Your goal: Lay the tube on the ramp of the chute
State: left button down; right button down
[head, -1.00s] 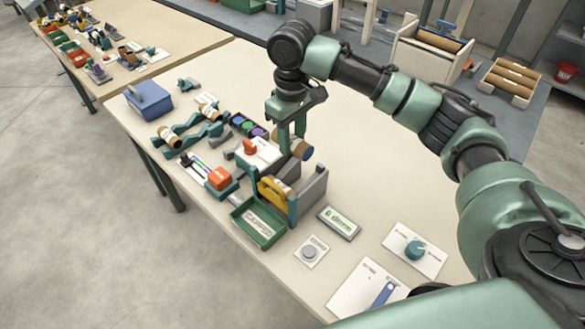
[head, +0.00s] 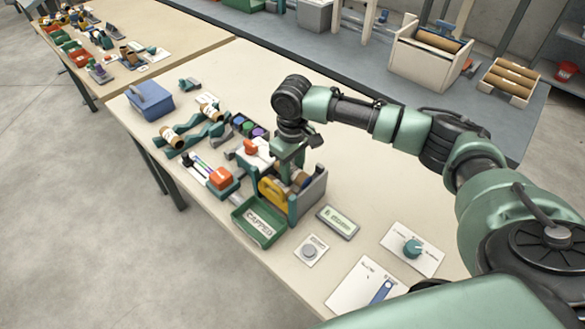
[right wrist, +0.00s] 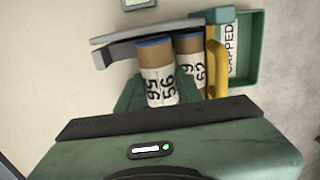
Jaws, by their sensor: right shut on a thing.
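The chute (head: 314,195) has grey walls, a yellow gate (head: 270,191) and a green tray (head: 258,238) marked "CAPPED" at its lower end. My right gripper (head: 295,170) is over the chute, shut on a brown cardboard tube (right wrist: 157,74) with a blue end and a white number label. In the right wrist view the held tube is between the chute's grey wall (right wrist: 115,50) and a second labelled tube (right wrist: 188,45), which is beside the yellow gate (right wrist: 216,65). I cannot tell whether the held tube touches the ramp. My left gripper is not in view.
More tubes (head: 172,138) lie on a teal wavy rack (head: 190,133) left of the chute. A blue bin (head: 150,99), a red-topped block (head: 221,178), a display plate (head: 338,222) and a button (head: 309,251) stand nearby.

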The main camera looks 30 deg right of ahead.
aim_at(292, 168)
jog(key=shift+f, duration=0.1)
jog(key=shift+s+f, duration=0.1)
jog(key=shift+f, duration=0.35)
jog(key=c, duration=0.9)
grip_release()
jog(key=shift+f, duration=0.1)
jog(key=shift+c, duration=0.2)
jog(key=shift+f, duration=0.1)
jog(key=shift+s+a, duration=0.15)
jog(key=shift+r, duration=0.45)
notch_tip(292, 168, up, 13)
jog(key=b, duration=0.2)
jog(key=shift+w, duration=0.25)
jog(key=shift+f, duration=0.15)
